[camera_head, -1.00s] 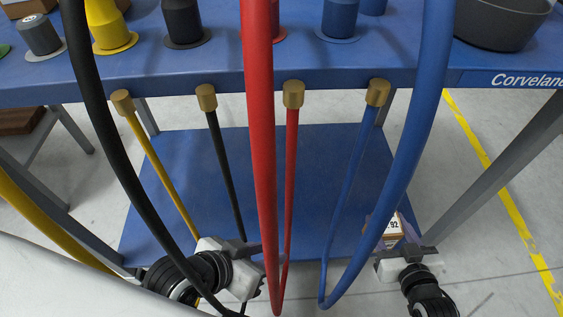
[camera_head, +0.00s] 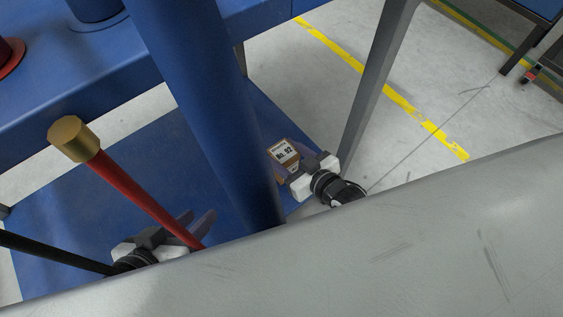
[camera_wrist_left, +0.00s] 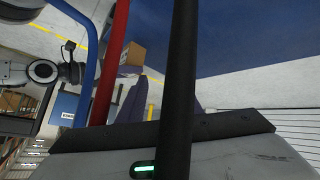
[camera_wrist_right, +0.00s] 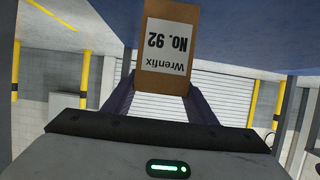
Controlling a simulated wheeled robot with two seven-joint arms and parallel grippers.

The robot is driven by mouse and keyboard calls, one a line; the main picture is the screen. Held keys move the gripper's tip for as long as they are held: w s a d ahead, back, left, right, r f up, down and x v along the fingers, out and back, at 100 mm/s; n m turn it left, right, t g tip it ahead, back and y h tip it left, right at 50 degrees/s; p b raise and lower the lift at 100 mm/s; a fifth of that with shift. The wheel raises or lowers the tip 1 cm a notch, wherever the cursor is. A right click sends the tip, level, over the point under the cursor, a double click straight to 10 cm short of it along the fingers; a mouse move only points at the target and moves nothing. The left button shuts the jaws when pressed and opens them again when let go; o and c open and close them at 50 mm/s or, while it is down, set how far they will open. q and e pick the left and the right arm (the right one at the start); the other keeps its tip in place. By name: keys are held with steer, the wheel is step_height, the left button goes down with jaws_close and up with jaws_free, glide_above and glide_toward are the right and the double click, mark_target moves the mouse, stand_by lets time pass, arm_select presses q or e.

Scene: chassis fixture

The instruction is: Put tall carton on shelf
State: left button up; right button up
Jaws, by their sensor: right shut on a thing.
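The tall carton, brown with a white "No. 92" label (camera_head: 284,152), is at the right edge of the lower blue shelf (camera_head: 85,200) in the head view. My right gripper (camera_head: 280,165) is shut on it. In the right wrist view the carton (camera_wrist_right: 168,45) sits between the fingers, its label upside down, with blue shelf behind its far end. I cannot tell whether it touches the shelf. The left wrist view also shows the carton (camera_wrist_left: 133,53). My left gripper (camera_head: 198,222) is open and empty over the shelf's near side, its fingers partly hidden by a black hose (camera_wrist_left: 180,90) in the left wrist view.
A red rod with a brass cap (camera_head: 75,138) crosses beside my left gripper. A grey table leg (camera_head: 375,90) stands behind my right gripper. The shelf's middle looks bare.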

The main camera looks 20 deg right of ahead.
step_height(320, 180, down, 3)
steer(key=shift+f+b, duration=0.15)
steer(key=shift+b, duration=0.85)
steer(key=shift+f, duration=0.3)
steer(key=shift+r, duration=0.15)
arm_select(q)
steer(key=shift+w+d+r+t+h, duration=0.15)
steer(key=shift+d+r+t+h, duration=0.15)
steer(key=shift+r, duration=0.2)
steer(key=shift+w+d+r+t+h, duration=0.1)
steer(key=shift+d+r+t+h, duration=0.1)
steer(key=shift+d+r, duration=0.25)
arm_select(e)
steer(key=o, duration=1.3)
steer(key=shift+f, duration=0.25)
arm_select(q)
steer(key=shift+a, duration=0.1)
arm_select(e)
steer(key=shift+o, duration=0.2)
steer(key=shift+r, duration=0.2)
arm_select(q)
steer(key=shift+s+a+f+g+y+p, duration=0.3)
steer(key=shift+a+f+g+y+p, duration=0.2)
steer(key=shift+a+f+p, duration=0.6)
steer(key=shift+s+a+f+g+y+p, duration=0.35)
steer(key=shift+f+y+p, duration=0.3)
steer(key=shift+p, duration=0.8)
arm_select(e)
steer(key=v, duration=1.2)
